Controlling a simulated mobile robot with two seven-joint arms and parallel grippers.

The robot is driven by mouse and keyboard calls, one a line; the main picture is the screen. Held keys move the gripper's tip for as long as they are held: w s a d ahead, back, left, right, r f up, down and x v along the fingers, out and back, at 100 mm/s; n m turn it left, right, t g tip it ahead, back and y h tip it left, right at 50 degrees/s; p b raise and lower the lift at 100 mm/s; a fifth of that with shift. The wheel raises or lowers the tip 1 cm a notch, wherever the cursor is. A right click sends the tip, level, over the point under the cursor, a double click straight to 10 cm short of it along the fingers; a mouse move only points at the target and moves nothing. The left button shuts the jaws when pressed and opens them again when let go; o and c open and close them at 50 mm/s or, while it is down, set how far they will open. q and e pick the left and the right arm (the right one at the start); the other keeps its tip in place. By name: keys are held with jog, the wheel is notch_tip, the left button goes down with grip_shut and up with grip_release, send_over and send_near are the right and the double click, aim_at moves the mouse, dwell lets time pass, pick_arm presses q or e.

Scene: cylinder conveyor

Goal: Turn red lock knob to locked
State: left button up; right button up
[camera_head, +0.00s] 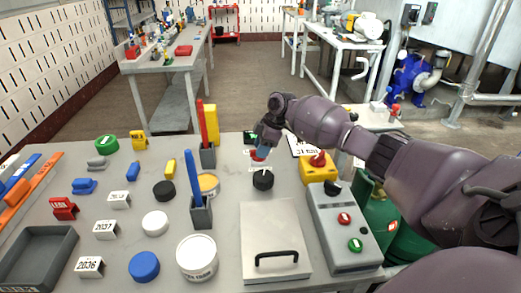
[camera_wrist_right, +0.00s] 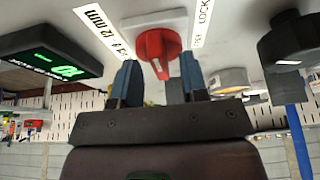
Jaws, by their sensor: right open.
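The red lock knob (camera_wrist_right: 157,48) sits on a white base, its pointer ridge facing the camera in the right wrist view. A label reading LOCK (camera_wrist_right: 204,18) lies beside it. In the head view the knob (camera_head: 258,156) is small and partly hidden by my right gripper (camera_head: 263,149). That gripper is open, its two blue fingers pointing at the table. In the right wrist view the gripper (camera_wrist_right: 160,80) has one finger on each side of the knob, with gaps showing. I cannot tell how deep the knob is between them. My left gripper is not in view.
A black knob (camera_head: 263,180) stands just in front. Pen holders (camera_head: 201,214) and a handled plate (camera_head: 274,235) are nearby. A dark green-lit display (camera_wrist_right: 45,58) shows in the wrist view.

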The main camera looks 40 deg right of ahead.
jog(key=p+v, duration=0.1)
jog(key=v, duration=0.8)
jog(key=shift+r, duration=0.35)
jog(key=shift+s+d, duration=0.1)
